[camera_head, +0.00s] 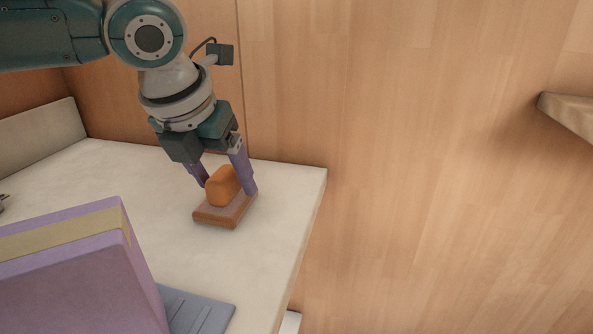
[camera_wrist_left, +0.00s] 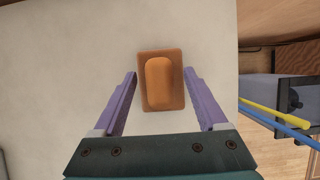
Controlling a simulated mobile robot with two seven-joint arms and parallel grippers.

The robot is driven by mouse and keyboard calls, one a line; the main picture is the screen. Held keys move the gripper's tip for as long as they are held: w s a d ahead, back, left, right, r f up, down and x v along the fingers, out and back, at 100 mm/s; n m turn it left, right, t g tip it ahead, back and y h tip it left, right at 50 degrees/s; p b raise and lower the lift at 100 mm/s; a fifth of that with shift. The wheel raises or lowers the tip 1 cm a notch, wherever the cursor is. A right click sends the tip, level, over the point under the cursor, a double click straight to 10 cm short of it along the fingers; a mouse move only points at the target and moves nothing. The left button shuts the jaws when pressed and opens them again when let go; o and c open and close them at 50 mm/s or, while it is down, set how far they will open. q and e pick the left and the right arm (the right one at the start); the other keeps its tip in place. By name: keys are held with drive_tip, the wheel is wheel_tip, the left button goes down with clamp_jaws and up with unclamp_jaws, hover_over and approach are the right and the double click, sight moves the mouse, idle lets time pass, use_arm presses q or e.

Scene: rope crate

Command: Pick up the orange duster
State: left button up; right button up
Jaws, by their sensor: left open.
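The orange duster (camera_head: 223,186) lies on the pale tabletop near its right edge. It has a flat brown-orange base (camera_head: 228,218) and a rounded orange grip on top. It also shows in the left wrist view (camera_wrist_left: 160,82), ahead of and between the fingers. My left gripper (camera_head: 224,189) points down at the duster with its purple fingers apart, one on each side of the grip. In the left wrist view the left gripper (camera_wrist_left: 160,82) is open, with visible gaps between each finger and the duster. My right gripper is not in view.
A purple box with a yellow band (camera_head: 75,270) stands at the front left of the table (camera_head: 270,240). A blue-grey flat item (camera_head: 200,312) lies beside it. The left wrist view shows a grey container (camera_wrist_left: 275,97) and yellow and blue rods (camera_wrist_left: 280,120) past the table edge.

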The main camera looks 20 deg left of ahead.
use_arm(q)
clamp_jaws()
idle(0.6)
